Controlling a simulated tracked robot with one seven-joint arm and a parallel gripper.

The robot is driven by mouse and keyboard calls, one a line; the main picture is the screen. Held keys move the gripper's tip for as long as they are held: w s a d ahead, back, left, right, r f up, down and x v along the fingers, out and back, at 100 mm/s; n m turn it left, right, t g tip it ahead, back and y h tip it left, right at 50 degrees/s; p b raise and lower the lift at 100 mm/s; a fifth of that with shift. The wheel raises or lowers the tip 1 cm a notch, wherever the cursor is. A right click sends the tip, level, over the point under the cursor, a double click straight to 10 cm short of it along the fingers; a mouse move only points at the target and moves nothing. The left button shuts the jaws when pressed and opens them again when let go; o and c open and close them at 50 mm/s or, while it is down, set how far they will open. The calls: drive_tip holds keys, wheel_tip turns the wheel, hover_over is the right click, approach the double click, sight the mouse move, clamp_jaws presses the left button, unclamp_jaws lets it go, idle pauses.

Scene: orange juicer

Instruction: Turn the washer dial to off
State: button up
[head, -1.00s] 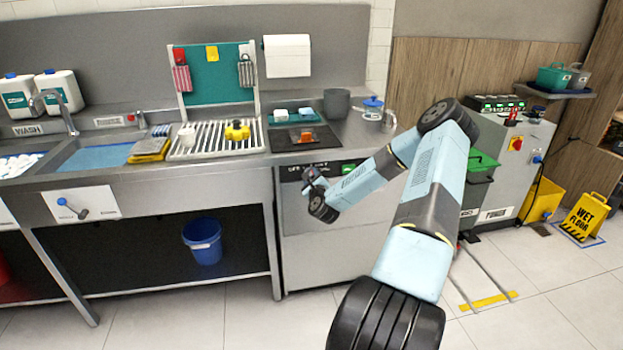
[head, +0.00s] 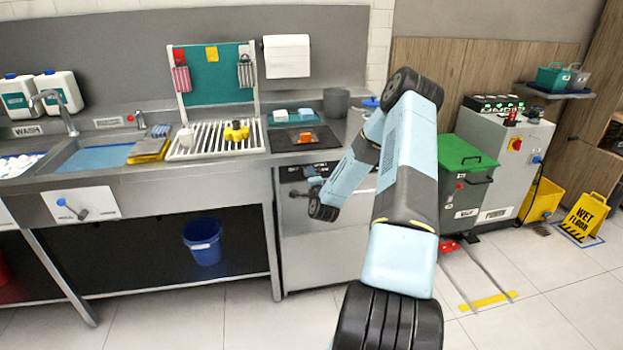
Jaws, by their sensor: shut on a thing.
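The washer (head: 328,240) is the steel machine under the counter, with a dark control panel (head: 345,168) along its top front. My gripper (head: 306,188) is at the left part of this panel, small and dark, seen from behind and the side. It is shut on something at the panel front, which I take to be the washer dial. The dial itself is hidden or too small to make out, so its setting cannot be read. My wrist and forearm cover part of the panel and the washer's right side.
The steel counter (head: 232,165) above holds a striped rack with a yellow object (head: 236,131), a dark tray and a grey pot (head: 336,102). A lever on a white plate (head: 80,204) is at the left. A green-lidded bin (head: 466,180) stands right of my arm.

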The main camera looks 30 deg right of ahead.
drive_tip(key=shift+a+f+n, duration=0.15)
drive_tip(key=shift+n, duration=1.8)
drive_tip(key=shift+a+f+n, duration=0.1)
drive_tip(key=shift+n, duration=1.85)
drive_tip(key=o, duration=1.1)
drive_tip(key=shift+d+r, duration=0.1)
drive_tip(key=shift+c, duration=0.2)
drive_tip(key=v, duration=1.3)
drive_tip(key=shift+s, duration=0.35)
drive_tip(key=shift+r, duration=0.1)
